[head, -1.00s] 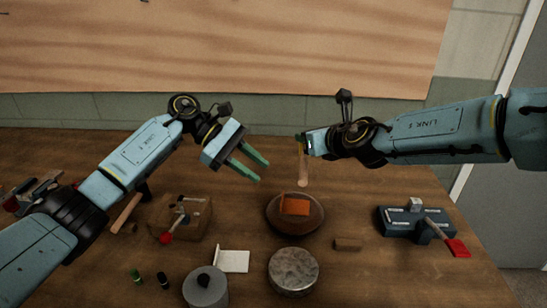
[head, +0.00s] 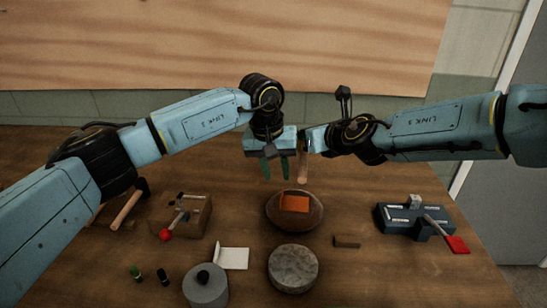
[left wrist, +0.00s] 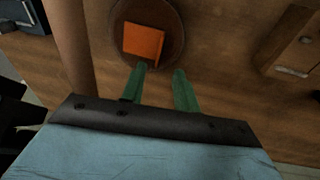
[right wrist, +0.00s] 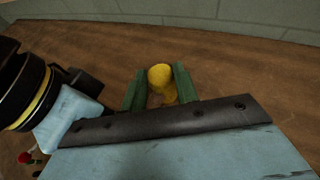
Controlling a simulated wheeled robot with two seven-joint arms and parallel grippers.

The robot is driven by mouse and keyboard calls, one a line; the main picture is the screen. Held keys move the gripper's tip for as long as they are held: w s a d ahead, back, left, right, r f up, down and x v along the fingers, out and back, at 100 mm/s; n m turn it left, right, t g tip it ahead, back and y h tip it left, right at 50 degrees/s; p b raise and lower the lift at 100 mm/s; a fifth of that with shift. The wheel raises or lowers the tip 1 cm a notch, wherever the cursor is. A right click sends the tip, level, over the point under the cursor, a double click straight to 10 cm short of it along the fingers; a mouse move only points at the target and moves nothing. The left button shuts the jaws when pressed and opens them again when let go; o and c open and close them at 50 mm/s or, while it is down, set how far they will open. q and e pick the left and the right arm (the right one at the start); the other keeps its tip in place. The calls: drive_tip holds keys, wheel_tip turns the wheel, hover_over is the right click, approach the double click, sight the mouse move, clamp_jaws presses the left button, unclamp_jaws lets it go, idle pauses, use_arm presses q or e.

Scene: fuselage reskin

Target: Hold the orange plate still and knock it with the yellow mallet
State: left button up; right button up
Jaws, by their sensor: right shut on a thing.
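The orange plate (head: 294,203) lies on a round brown dished block (head: 311,219) in the middle of the table. It also shows in the left wrist view (left wrist: 144,43), just beyond my left fingertips. My left gripper (head: 275,172) is open and empty, pointing down above and slightly left of the plate, apart from it. My right gripper (head: 306,144) is shut on the yellow mallet; a yellow part (right wrist: 160,77) shows between its fingers in the right wrist view. The mallet's wooden part (head: 302,167) hangs down above the plate, clear of it. The mallet's yellow part is hidden in the head view.
A grey metal disc (head: 293,268) and a grey cylinder (head: 205,287) stand in front. A white bracket (head: 233,258) and small wooden block (head: 347,241) lie nearby. A red-knobbed wooden fixture (head: 190,214) and dark hammer (head: 127,208) are left; a blue tool (head: 404,220) is right.

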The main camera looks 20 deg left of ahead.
sight(295, 200)
use_arm(q)
drive_tip(key=f, duration=0.5)
drive_tip(key=d+f, duration=0.1)
drive_tip(key=f, duration=0.1)
drive_tip(key=shift+w+f, duration=0.3)
drive_tip(key=shift+w, duration=0.1)
clamp_jaws()
idle(0.7)
use_arm(e)
drive_tip(key=shift+r, duration=2.6)
use_arm(q)
drive_tip(key=shift+c, duration=0.3)
unclamp_jaws()
